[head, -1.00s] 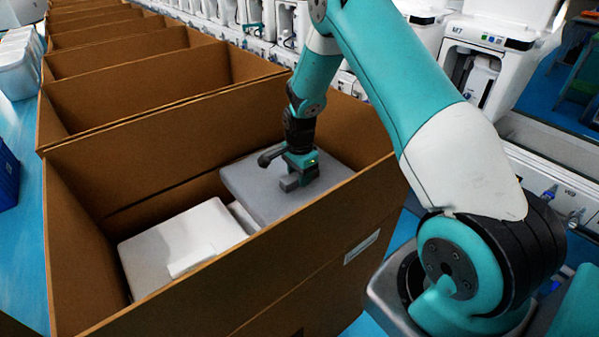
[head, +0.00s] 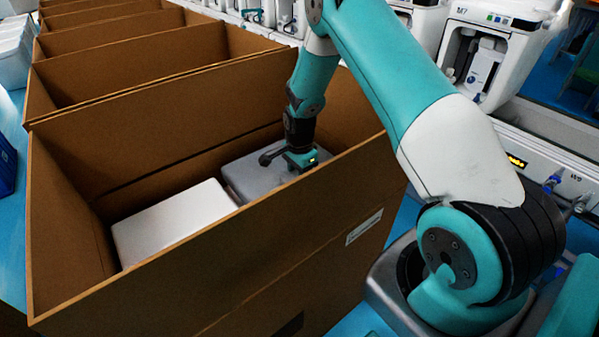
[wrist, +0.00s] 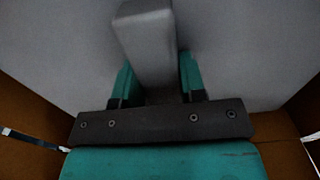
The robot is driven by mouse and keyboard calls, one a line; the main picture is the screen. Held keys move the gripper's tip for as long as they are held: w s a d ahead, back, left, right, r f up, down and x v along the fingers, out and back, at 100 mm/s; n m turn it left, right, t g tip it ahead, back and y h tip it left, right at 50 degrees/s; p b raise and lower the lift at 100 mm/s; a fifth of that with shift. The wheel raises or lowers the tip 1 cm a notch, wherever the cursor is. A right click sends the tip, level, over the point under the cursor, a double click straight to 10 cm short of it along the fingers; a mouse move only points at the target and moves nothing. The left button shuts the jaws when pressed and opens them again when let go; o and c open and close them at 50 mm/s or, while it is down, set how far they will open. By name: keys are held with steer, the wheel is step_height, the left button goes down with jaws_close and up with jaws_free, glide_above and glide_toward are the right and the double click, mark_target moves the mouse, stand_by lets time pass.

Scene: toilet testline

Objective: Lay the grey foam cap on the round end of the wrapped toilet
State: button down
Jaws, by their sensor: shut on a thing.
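The grey foam cap (head: 248,176) is a flat block inside the open cardboard box, toward its right end. My gripper (head: 300,160) points down onto it from above, below the box's rim. In the wrist view the gripper (wrist: 157,88) is shut on a grey raised grip of the foam cap (wrist: 240,45), and the cap's flat top fills most of the picture. A white block (head: 175,222) lies in the box to the left of the cap; I cannot tell whether it is part of the wrapped toilet. What lies under the cap is hidden.
The cardboard box (head: 235,268) has high walls close around the cap and my gripper. More open boxes (head: 150,75) stand in a row behind. White toilet units (head: 490,55) line the back and right. Blue floor (head: 345,320) shows in front of the box.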

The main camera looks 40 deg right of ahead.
steer(key=shift+f, duration=0.4)
stand_by(0.4)
steer(key=c, duration=0.6)
jaws_free()
